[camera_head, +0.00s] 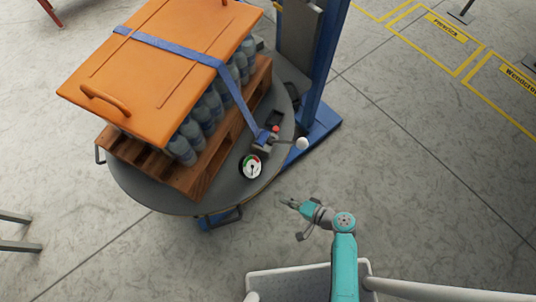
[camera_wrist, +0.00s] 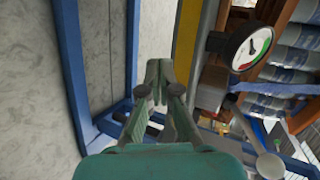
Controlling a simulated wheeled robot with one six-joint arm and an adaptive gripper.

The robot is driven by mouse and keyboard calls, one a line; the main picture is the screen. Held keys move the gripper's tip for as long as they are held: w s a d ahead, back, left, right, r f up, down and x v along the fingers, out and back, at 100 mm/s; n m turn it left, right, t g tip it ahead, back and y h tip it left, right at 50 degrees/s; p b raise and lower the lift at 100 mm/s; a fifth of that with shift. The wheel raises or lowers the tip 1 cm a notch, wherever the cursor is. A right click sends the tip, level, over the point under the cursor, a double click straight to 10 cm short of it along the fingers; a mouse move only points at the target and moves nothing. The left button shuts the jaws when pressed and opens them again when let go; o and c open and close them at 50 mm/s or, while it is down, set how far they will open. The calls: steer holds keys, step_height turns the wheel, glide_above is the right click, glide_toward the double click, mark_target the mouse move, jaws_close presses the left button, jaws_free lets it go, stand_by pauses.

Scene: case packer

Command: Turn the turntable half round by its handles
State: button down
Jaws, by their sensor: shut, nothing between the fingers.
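The round grey turntable (camera_head: 125,187) carries a wooden pallet (camera_head: 200,187) of bottles under an orange lid. I cannot make out a handle between or at the fingertips there.
A round gauge (camera_head: 250,167) and a lever with a white knob (camera_head: 302,143) stand at the turntable's near right; the gauge also shows in the wrist view (camera_wrist: 238,48). A blue post (camera_head: 318,75) on a blue foot stands behind.

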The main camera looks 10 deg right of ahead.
steer(key=w+d+r+n+y, duration=0.1)
steer(key=w+d+r+y, duration=0.2)
steer(key=w+r+y, duration=0.5)
steer(key=w+a, duration=0.2)
steer(key=a, duration=0.1)
steer(key=w+a+h, duration=0.1)
steer(key=w+a, duration=0.1)
steer(key=w+a+r+h, duration=0.1)
steer(key=w+a, duration=0.1)
steer(key=a, duration=0.1)
steer(key=shift+w+a, duration=0.25)
steer(key=shift+a, duration=0.05)
steer(key=s+a, duration=0.3)
steer(key=a, duration=0.1)
steer(key=s+a, duration=0.3)
steer(key=a, duration=0.1)
steer(key=s+a, duration=0.3)
steer(key=a, duration=0.1)
steer(key=shift+d, duration=0.1)
